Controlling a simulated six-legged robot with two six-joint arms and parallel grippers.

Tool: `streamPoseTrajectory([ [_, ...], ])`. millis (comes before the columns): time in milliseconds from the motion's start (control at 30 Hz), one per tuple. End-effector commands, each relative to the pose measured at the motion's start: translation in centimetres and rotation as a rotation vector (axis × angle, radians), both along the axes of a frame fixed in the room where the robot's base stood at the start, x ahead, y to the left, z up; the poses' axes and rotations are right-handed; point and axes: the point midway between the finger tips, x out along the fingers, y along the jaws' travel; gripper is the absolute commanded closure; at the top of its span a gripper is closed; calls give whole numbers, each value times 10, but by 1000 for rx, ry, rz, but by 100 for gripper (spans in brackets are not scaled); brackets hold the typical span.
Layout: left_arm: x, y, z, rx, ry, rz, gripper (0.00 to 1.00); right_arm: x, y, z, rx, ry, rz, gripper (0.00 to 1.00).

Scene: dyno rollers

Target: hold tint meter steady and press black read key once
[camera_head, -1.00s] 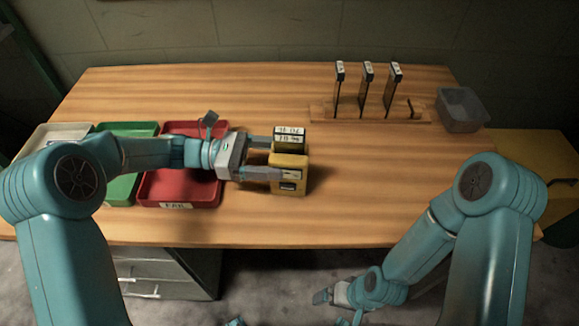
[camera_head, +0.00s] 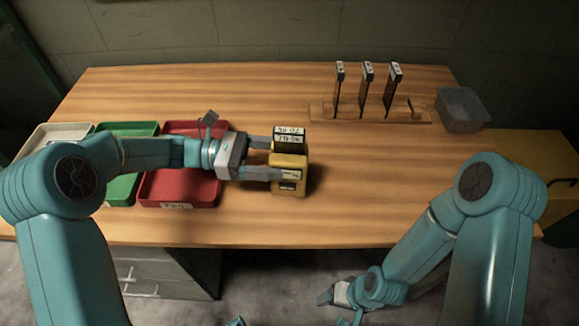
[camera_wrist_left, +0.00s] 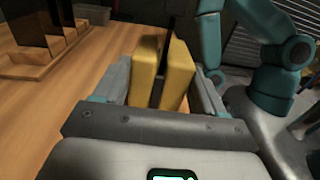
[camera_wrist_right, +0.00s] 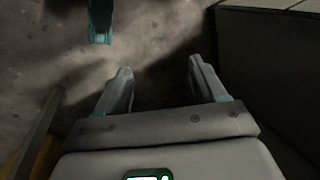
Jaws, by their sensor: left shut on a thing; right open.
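The tint meter (camera_head: 289,177) is a yellow block with a dark slot between its two halves and a labelled dark top piece, standing on the table. My left gripper (camera_head: 277,159) has its fingers on either side of the meter and is shut on it. In the left wrist view the meter's yellow halves (camera_wrist_left: 144,70) sit between the fingers. The black read key cannot be made out for sure; a small dark patch shows on the meter's near face. My right gripper (camera_wrist_right: 158,80) is open and empty, low in front of the table over the floor.
A red tray (camera_head: 180,190), a green tray (camera_head: 120,190) and a whitish tray (camera_head: 45,137) stand at the left. A wooden rack (camera_head: 320,114) with three dark upright plates and a grey bin (camera_head: 462,110) stand at the back right. The table's right front is clear.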

Motion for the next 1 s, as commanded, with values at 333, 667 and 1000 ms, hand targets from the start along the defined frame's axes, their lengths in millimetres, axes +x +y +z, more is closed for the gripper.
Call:
streamPoseTrajectory([
  [333, 0, 0, 0, -1, -1, 1, 49, 0, 0, 0, 0, 0, 0, 100],
  [667, 0, 0, 0, -1, -1, 1, 49, 0, 0, 0, 0, 0, 0, 100],
  [1000, 0, 0, 1, -1, -1, 1, 49, 0, 0, 0, 0, 0, 0, 100],
])
